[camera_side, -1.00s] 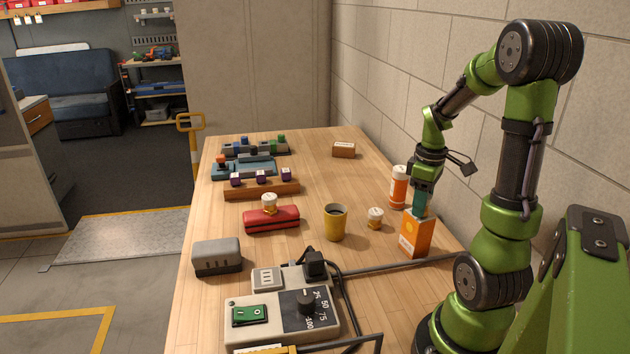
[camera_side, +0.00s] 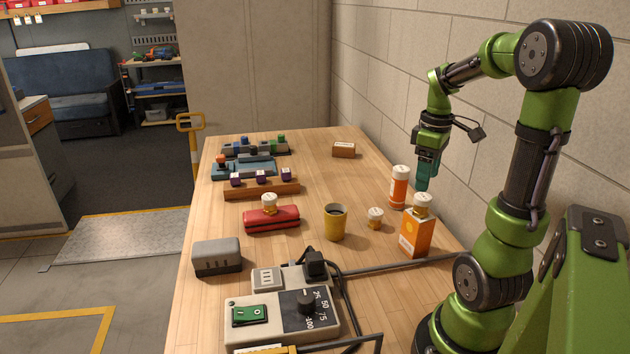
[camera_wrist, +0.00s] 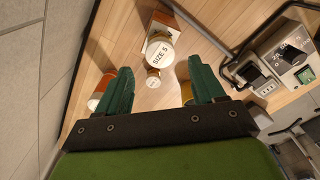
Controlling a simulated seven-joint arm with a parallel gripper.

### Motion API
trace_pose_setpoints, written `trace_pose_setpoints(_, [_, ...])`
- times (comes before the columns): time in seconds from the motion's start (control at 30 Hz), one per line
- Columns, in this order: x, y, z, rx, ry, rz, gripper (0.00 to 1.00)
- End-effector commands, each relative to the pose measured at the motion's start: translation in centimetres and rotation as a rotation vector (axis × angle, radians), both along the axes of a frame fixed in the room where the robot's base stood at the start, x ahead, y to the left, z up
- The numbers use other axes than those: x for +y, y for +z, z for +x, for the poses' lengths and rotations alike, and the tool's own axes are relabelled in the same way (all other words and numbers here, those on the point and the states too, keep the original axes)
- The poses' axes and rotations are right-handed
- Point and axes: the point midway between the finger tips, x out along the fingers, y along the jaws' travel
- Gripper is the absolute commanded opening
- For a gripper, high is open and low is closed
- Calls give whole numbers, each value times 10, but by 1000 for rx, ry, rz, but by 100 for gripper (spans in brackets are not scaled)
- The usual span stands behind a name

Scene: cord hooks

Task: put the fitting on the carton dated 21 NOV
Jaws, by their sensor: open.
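An orange carton (camera_side: 416,240) stands upright near the table's right edge; its date is too small to read. A white-topped fitting with an amber band (camera_side: 422,204) sits on its top. In the wrist view this fitting's top (camera_wrist: 160,50) reads "SIZE 5", with part of the carton (camera_wrist: 163,20) behind. A similar fitting (camera_side: 375,218) stands on the table left of the carton, and another (camera_side: 270,203) rests on a red case (camera_side: 272,219). My gripper (camera_side: 423,187) is open and empty, above the carton's fitting and apart from it.
An orange bottle with a white cap (camera_side: 399,187) stands close behind the carton. A yellow cup (camera_side: 335,222) is to the left. A grey control box (camera_side: 282,317) with a cable is in front, and small racks (camera_side: 262,190) stand farther back.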

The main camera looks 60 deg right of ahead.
Motion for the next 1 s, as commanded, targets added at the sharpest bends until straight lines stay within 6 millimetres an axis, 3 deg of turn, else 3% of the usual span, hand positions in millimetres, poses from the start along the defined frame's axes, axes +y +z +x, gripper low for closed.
trace_pose_setpoints(0.2, [0, 36, 0, -1, 1, -2, 68])
trace_pose_setpoints(0.33, [3, 45, 2, -6, 0, -3, 68])
trace_pose_setpoints(0.4, [16, 48, 12, -33, -3, -14, 68])
trace_pose_setpoints(0.47, [36, 50, 25, -78, -13, -28, 68])
trace_pose_setpoints(0.6, [113, 53, 60, -254, -75, -28, 68])
trace_pose_setpoints(0.8, [223, 50, 70, -490, -215, 118, 68])
trace_pose_setpoints(0.9, [257, 48, 65, -552, -276, 205, 68])
trace_pose_setpoints(1.0, [275, 46, 60, -580, -317, 264, 68])
